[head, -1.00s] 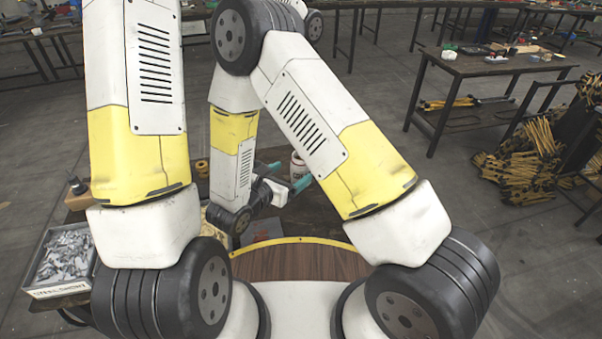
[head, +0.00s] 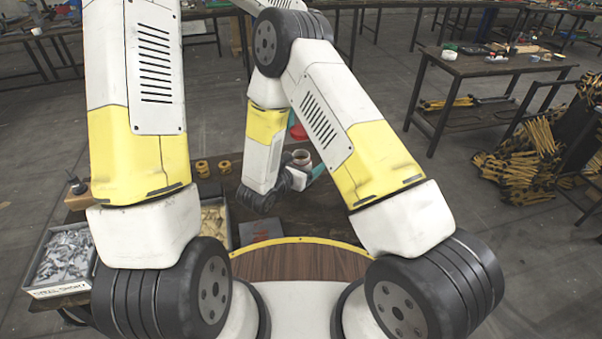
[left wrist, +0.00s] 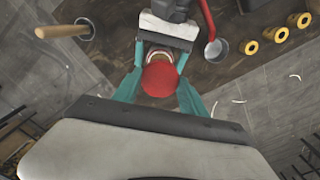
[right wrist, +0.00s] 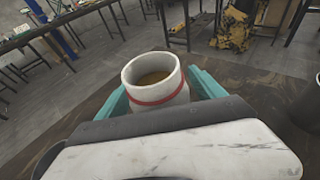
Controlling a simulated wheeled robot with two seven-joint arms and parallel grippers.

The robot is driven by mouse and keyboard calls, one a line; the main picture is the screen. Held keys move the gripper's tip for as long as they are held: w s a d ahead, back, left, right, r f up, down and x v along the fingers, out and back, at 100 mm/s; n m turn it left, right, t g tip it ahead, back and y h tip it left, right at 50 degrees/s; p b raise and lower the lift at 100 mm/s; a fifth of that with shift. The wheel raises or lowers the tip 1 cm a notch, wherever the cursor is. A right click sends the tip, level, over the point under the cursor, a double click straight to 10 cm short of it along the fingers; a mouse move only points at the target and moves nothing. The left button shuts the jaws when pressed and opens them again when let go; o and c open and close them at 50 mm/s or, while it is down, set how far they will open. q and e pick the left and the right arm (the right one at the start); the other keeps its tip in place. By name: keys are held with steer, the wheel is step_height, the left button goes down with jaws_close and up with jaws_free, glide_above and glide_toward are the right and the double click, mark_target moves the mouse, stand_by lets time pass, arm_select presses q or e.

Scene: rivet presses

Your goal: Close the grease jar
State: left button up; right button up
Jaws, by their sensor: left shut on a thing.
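The white jar (right wrist: 160,82) with a red band stands open in the right wrist view, with brownish-yellow grease inside. It also shows in the head view (head: 302,157). The teal fingers of my right gripper (right wrist: 158,92) are on both sides of the jar; whether they press on it is unclear. My left gripper (left wrist: 160,88) is shut on the round red lid (left wrist: 160,79). In the head view the lid (head: 298,131) is above and behind the jar, apart from it. In the left wrist view the lid partly hides the jar's rim.
Yellow rolls (head: 202,168) lie on the dark table, left of the jar. A bin of grey metal parts (head: 65,258) and a bin of yellowish parts (head: 213,222) are at the left. A red-handled ladle (left wrist: 213,49) and a wooden handle (left wrist: 62,32) show in the left wrist view.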

jaws_close()
arm_select(q)
steer(key=shift+f, duration=2.5)
steer(key=shift+f, duration=0.9)
steer(key=shift+f, duration=0.55)
